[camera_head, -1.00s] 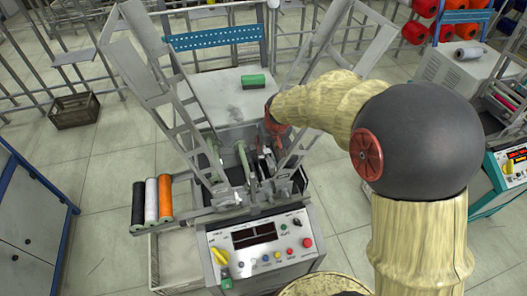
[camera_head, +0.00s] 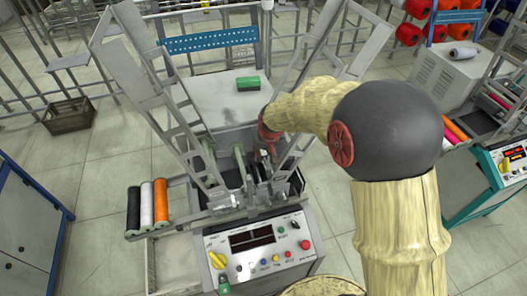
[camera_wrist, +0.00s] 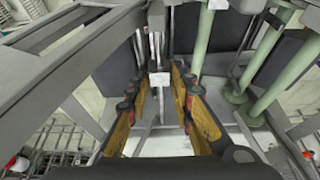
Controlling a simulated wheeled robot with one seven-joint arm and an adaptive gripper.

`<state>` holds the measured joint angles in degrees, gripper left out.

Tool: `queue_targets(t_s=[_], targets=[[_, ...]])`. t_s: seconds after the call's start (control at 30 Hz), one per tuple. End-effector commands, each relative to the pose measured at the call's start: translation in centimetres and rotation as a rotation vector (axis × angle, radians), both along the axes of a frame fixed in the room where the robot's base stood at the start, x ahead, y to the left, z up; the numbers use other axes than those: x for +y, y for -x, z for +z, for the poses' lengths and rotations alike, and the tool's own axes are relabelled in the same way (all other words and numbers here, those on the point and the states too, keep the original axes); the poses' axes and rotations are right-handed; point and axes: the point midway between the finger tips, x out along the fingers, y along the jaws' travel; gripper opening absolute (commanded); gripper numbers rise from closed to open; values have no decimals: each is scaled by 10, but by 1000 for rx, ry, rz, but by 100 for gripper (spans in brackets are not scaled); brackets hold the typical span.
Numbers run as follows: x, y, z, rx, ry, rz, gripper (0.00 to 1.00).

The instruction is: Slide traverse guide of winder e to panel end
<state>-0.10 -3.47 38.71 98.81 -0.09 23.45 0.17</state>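The winder (camera_head: 225,105) stands in the middle of the head view, with its control panel (camera_head: 255,245) at the near end. My gripper (camera_head: 268,158) reaches down between the frame's slanted arms, behind the panel; its fingers are small and partly hidden there. In the wrist view my gripper (camera_wrist: 161,78) is open, with orange fingers and dark pads on both sides of a small pale block (camera_wrist: 160,82). The block sits on thin rods and may be the traverse guide. I see gaps beside it, but contact is hard to judge. No label for winder e is readable.
Green rollers (camera_wrist: 275,75) run close to the right of my fingers in the wrist view. A grey frame bar (camera_wrist: 70,75) crosses on the left. Black, white and orange spools (camera_head: 147,205) sit left of the winder.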

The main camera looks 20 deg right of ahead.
Motion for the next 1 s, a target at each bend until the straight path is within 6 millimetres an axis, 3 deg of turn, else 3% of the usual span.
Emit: queue_targets(t_s=[0.37, 0.83, 1.0], targets=[[0, 0, 0, 0, 0, 0, 0], [0, 0, 0, 0, 0, 0, 0], [0, 17, 1, 0, 0, 0, 0]])
